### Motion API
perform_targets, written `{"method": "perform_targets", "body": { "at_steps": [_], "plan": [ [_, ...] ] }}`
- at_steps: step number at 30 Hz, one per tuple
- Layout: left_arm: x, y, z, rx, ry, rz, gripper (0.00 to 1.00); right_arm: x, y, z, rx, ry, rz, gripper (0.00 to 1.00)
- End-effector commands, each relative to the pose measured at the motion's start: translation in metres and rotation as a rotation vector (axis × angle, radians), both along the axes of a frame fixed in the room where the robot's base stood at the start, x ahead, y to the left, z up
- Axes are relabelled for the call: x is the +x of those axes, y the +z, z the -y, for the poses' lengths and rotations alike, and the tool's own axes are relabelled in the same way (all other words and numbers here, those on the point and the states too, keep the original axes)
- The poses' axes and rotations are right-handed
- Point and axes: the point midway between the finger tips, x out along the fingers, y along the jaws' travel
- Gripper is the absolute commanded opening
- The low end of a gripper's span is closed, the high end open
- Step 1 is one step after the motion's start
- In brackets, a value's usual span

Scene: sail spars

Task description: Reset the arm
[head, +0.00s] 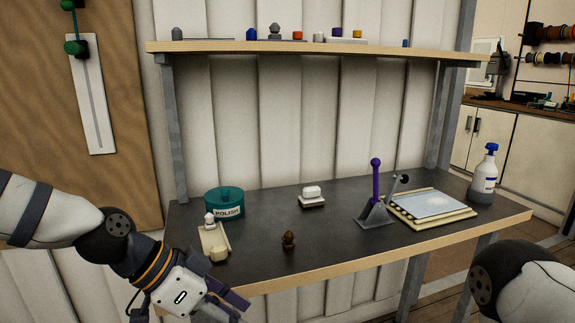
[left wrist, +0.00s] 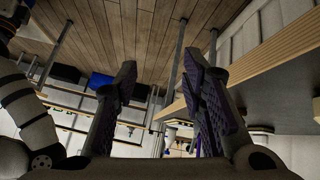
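My left arm comes in from the left of the head view, and its gripper (head: 228,304) hangs at the front left edge of the workbench. In the left wrist view the two dark purple-padded fingers stand wide apart with nothing between them, so the left gripper (left wrist: 160,75) is open and empty. It is apart from the items on the bench. Only a rounded part of my right arm shows at the lower right of the head view; its gripper is out of view. A lever with a purple knob (head: 376,180) stands upright on a grey base at the bench's right.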

Motion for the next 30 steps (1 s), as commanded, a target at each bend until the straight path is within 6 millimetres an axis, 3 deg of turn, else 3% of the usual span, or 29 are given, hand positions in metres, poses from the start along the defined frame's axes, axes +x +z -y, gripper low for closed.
{"method": "perform_targets", "body": {
  "at_steps": [1, 5, 6, 9, 12, 15, 18, 21, 30],
  "plan": [
    [-0.017, -0.036, 0.001, 0.023, 0.053, -0.087, 0.37, 0.001, -0.001, 0.0, 0.0, 0.0, 0.002, 0.4],
    [-0.075, -0.125, -0.007, 0.104, 0.258, -0.319, 0.37, 0.002, -0.001, 0.0, 0.0, 0.0, 0.005, 0.4],
    [-0.099, -0.152, -0.014, 0.143, 0.329, -0.389, 0.37, 0.002, -0.001, 0.0, 0.0, 0.0, 0.004, 0.4],
    [-0.172, -0.211, -0.041, 0.27, 0.527, -0.548, 0.37, 0.001, -0.001, 0.0, 0.0, 0.0, 0.002, 0.4],
    [-0.242, -0.246, -0.078, 0.412, 0.71, -0.643, 0.37, 0.001, -0.001, 0.0, 0.0, 0.0, 0.002, 0.4],
    [-0.292, -0.258, -0.113, 0.53, 0.847, -0.674, 0.37, 0.001, -0.001, 0.0, 0.0, 0.0, 0.003, 0.4],
    [-0.318, -0.259, -0.134, 0.597, 0.926, -0.671, 0.37, 0.001, -0.001, 0.0, 0.0, 0.0, 0.004, 0.4],
    [-0.326, -0.259, -0.142, 0.617, 0.956, -0.667, 0.37, 0.001, 0.0, 0.0, 0.0, 0.0, 0.004, 0.4],
    [-0.325, -0.259, -0.142, 0.615, 0.958, -0.665, 0.37, 0.001, -0.001, 0.0, 0.0, 0.0, 0.003, 0.4]
  ]
}}
